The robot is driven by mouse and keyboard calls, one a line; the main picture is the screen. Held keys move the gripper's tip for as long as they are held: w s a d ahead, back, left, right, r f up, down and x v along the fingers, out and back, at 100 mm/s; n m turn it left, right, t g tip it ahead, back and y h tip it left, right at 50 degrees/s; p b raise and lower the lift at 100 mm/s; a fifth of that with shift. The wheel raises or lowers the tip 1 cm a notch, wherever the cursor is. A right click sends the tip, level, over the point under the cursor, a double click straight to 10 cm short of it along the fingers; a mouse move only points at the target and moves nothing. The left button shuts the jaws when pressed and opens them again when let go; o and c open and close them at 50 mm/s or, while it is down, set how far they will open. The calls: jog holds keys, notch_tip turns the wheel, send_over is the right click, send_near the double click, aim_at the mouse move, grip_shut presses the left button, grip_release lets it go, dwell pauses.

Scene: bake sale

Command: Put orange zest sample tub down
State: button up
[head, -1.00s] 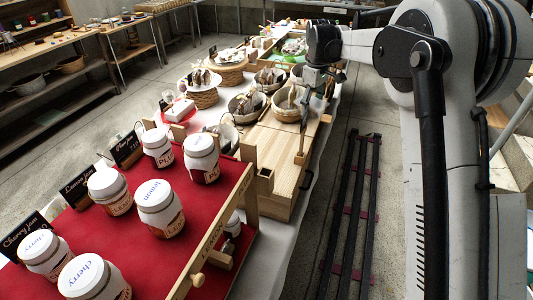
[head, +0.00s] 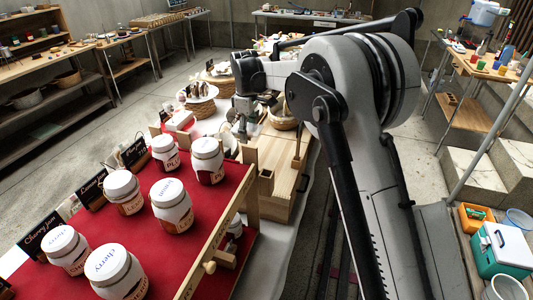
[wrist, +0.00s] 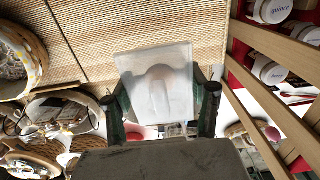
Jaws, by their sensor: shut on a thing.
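My gripper (wrist: 160,112) is shut on a pale, translucent square tub (wrist: 155,82), seen in the wrist view with one finger at each side. No label on it can be read. In the head view my gripper (head: 244,122) is over the long table, just beyond the wooden crate end of the jam stand. The tub cannot be made out clearly there. In the wrist view a woven, straw-coloured surface (wrist: 140,18) lies behind the tub; I cannot tell whether they touch.
White-lidded jam jars (head: 170,205) stand on a red-covered stand (head: 215,235) at lower left. Baskets (head: 283,117) line the table beyond. In the wrist view, wooden slats (wrist: 265,110) of the stand lie right and a basket (wrist: 20,60) lies left.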

send_over(270, 149)
notch_tip(270, 149, down, 6)
jog(key=shift+s+f, duration=0.1)
jog(key=shift+f+p, duration=0.35)
jog(key=shift+f, duration=1.65)
jog(key=shift+f, duration=0.2)
jog(key=o, duration=1.1)
jog(key=shift+o, duration=0.2)
jog(key=shift+r, duration=0.2)
